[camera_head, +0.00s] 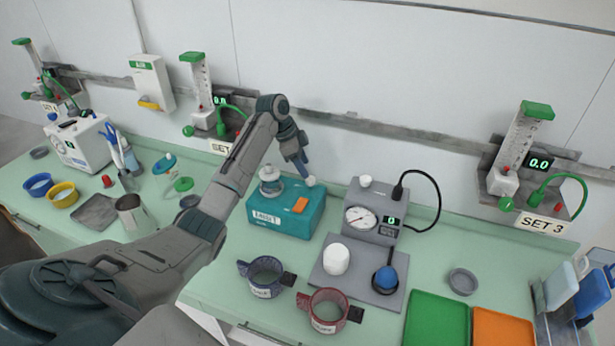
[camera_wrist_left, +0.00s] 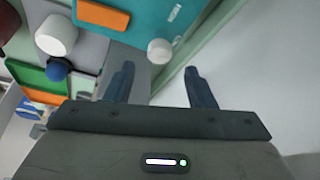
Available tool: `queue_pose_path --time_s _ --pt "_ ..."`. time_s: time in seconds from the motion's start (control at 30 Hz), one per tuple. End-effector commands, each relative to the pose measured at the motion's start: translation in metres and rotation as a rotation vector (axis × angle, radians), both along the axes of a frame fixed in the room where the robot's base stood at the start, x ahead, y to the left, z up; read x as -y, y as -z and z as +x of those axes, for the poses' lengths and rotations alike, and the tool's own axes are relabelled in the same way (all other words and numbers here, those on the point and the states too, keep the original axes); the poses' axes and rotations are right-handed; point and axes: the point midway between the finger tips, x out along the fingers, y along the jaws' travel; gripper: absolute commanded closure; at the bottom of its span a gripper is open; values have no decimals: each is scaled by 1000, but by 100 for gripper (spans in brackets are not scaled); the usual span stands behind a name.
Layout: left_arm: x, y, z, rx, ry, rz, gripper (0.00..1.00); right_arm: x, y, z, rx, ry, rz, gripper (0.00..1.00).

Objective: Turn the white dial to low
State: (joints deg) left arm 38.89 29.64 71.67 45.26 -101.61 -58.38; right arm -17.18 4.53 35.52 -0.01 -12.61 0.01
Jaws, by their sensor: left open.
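The white dial (camera_head: 310,181) is a small round knob at the back right corner of a teal box (camera_head: 262,222) with an orange patch on top. The dial also shows in the left wrist view (camera_wrist_left: 160,51), just beyond the gap between the fingertips. My left gripper (camera_head: 304,170) points down close above the dial. In the left wrist view its two fingers (camera_wrist_left: 158,78) stand apart with nothing between them. I cannot tell whether a finger touches the dial. The dial's markings are too small to read. My right gripper is not in view.
A glass jar (camera_head: 270,180) stands on the teal box. A grey gauge unit (camera_head: 372,218) with a black cable is close to the right. Blue (camera_head: 265,275) and red (camera_head: 327,310) mugs stand in front. The wall rail (camera_head: 370,124) runs behind. A white cylinder (camera_head: 336,258) stands front right.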

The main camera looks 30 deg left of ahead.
Motion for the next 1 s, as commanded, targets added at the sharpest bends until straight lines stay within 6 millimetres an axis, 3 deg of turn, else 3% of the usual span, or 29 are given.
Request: queue_pose_path --time_s 0.03,0.2,0.4,1.0 --pt "-4 -6 -2 4 1 3 50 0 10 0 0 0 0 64" --pt "-14 -35 -9 3 1 1 50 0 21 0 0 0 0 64" --pt "-18 -53 -13 1 1 -1 50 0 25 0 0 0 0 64" --pt "-19 -55 -14 0 1 0 50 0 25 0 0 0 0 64"
